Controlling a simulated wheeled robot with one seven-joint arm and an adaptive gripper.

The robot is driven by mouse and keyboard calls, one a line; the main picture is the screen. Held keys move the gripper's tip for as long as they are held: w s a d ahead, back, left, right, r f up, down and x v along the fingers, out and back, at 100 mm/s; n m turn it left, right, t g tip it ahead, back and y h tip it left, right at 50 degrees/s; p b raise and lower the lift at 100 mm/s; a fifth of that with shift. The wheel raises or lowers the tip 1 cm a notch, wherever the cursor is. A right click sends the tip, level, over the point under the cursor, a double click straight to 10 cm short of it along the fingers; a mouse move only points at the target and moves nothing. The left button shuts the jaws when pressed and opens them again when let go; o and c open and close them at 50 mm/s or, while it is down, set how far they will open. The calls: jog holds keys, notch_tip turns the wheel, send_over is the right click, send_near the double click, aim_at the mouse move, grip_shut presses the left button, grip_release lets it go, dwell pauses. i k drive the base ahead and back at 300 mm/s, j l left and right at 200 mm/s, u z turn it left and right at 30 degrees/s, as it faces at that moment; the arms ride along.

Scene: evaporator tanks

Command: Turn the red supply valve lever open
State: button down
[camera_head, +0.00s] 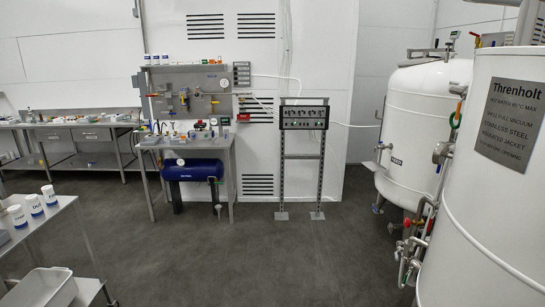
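My gripper and arm are not in view. Several small red parts show, and at this distance I cannot tell which of them is the red supply valve lever. One red part (243,117) is at the right end of the bench's back panel (200,84). Red fittings (407,222) are on the piping low beside the right-hand tanks. Whether any lever is open or closed is too small to tell.
The steel bench (225,148) has a blue cylinder (193,170) beneath it. A control stand (303,118) is right of it. White tanks (415,130) (490,200) fill the right. A bottle cart (62,203) is front left. The middle floor (235,250) is clear.

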aim_at(435, 211)
jog(key=k+z, duration=0.2)
jog(key=z, duration=0.3)
jog(key=k+z, duration=0.25)
jog(key=z, duration=0.25)
jog(key=k+l+z, duration=0.15)
jog(key=z, duration=0.35)
jog(key=j, duration=0.4)
jog(key=i+j+u, duration=0.1)
jog(key=i+j, duration=0.15)
jog(key=j, duration=0.25)
jog(key=i+j, duration=0.25)
jog(key=j, duration=0.25)
jog(key=i+j+u, duration=0.15)
jog(key=j, duration=0.3)
jog(key=i+j+u, duration=0.1)
jog(key=i+j, duration=0.25)
jog(key=i+j+u, duration=0.1)
jog(key=i+j, duration=0.2)
jog(key=j, duration=0.25)
jog(key=i+l, duration=0.15)
jog(key=i, duration=0.25)
jog(key=i+l+u, duration=0.15)
jog(key=i, duration=0.25)
jog(key=i+l, duration=0.15)
jog(key=i, duration=0.3)
jog(key=i+l+u, duration=0.15)
jog(key=i, duration=0.25)
jog(key=l, duration=0.5)
jog(key=i, duration=0.05)
